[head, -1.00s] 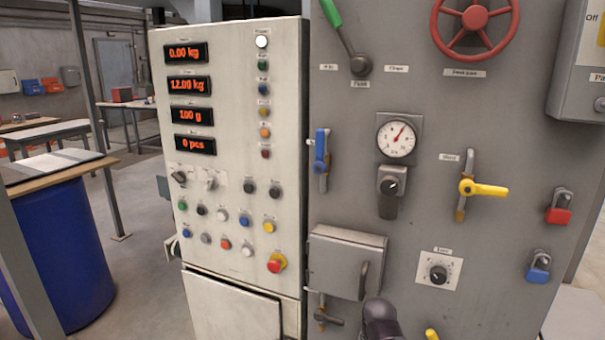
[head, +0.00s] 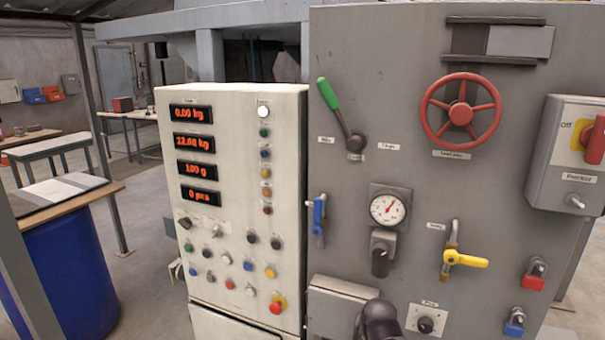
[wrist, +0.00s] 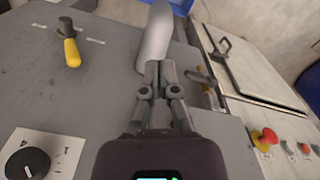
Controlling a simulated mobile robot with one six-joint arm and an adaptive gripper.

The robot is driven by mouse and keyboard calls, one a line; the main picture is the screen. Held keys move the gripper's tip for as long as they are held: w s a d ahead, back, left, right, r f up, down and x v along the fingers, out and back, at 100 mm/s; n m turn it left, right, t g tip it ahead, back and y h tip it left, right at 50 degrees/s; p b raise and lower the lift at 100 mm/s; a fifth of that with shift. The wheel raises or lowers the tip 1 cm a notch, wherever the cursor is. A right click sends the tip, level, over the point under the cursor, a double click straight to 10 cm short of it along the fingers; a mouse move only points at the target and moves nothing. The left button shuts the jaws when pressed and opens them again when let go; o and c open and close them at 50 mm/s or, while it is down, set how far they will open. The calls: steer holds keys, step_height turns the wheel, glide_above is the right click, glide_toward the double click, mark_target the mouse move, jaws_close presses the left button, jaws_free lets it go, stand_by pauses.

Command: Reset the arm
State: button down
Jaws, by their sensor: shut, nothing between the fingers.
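My gripper (wrist: 158,72) is in the middle of the wrist view, its two grey fingers together and empty. It is in front of the grey machine panel (wrist: 115,95). A pale rounded grey piece (wrist: 156,35) shows just beyond the fingertips; I cannot tell whether they touch it. In the head view, a dark rounded part of my arm (head: 381,320) shows at the bottom, in front of the grey panel (head: 420,150). The fingers are not visible there.
A yellow-handled valve (head: 465,259), a black dial (head: 426,324) and a grey box (head: 340,304) surround my arm part. Left is the white control cabinet (head: 235,120) with a red stop button (head: 277,306). A blue drum (head: 70,265) stands farther left.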

steer(key=shift+r+p, duration=0.8)
steer(key=shift+r, duration=0.55)
steer(key=shift+d, duration=0.1)
stand_by(0.8)
